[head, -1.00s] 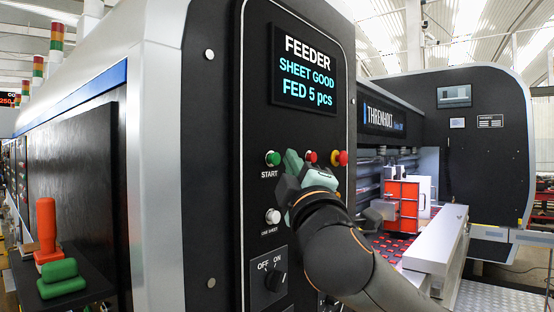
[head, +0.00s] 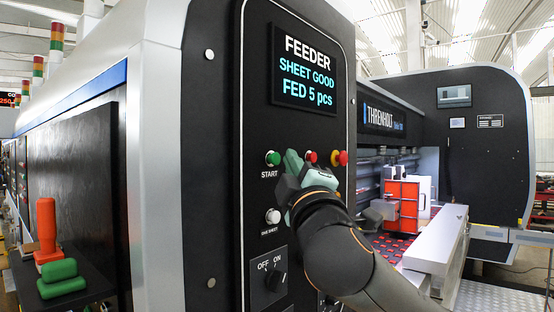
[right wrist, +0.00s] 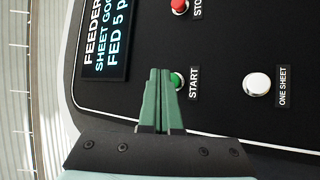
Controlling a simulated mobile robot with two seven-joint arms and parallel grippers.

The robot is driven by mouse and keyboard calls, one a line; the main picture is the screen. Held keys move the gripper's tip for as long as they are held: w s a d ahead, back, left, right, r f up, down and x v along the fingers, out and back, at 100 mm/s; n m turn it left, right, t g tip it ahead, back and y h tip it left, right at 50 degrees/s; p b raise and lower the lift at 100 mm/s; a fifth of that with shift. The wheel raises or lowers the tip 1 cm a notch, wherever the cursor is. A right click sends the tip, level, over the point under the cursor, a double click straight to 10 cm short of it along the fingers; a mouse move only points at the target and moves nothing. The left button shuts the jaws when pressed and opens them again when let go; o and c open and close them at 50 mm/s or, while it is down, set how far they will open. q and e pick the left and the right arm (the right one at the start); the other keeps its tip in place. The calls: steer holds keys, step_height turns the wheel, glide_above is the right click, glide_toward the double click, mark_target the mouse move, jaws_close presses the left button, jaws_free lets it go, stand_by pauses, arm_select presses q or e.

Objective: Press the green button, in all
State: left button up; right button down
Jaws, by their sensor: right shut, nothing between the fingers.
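The green START button (head: 272,158) sits on the black feeder panel below the display. It also shows in the right wrist view (right wrist: 177,80), partly hidden behind my fingertips. My right gripper (head: 290,158) is shut and empty, its green fingers just right of the button in the head view. In the right wrist view the shut fingertips (right wrist: 160,72) overlap the left edge of the button; I cannot tell whether they touch it. My left gripper is not in view.
A red button (head: 310,157) and a red knob on yellow (head: 339,158) are right of START. The white ONE SHEET button (head: 273,216) and the OFF/ON switch (head: 275,279) are below. The display (head: 306,77) reads "SHEET GOOD, FED 5 pcs". A metal rail (head: 436,240) lies right.

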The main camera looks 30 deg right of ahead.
stand_by(0.3)
steer(key=shift+w+a, duration=0.15)
steer(key=shift+w, duration=0.25)
steer(key=shift+w+a, duration=0.25)
steer(key=shift+w, duration=0.3)
stand_by(0.8)
steer(key=shift+s, duration=0.1)
steer(key=shift+s+d, duration=0.4)
steer(key=shift+s, duration=0.45)
steer(key=shift+s+d+b, duration=0.15)
steer(key=shift+s+d, duration=0.15)
steer(key=shift+s, duration=0.45)
steer(key=shift+s+d+b, duration=0.1)
steer(key=shift+s+d, duration=0.25)
steer(key=shift+s, duration=0.45)
steer(key=shift+s+d+b, duration=0.15)
steer(key=shift+s+d, duration=0.15)
steer(key=shift+s, duration=0.45)
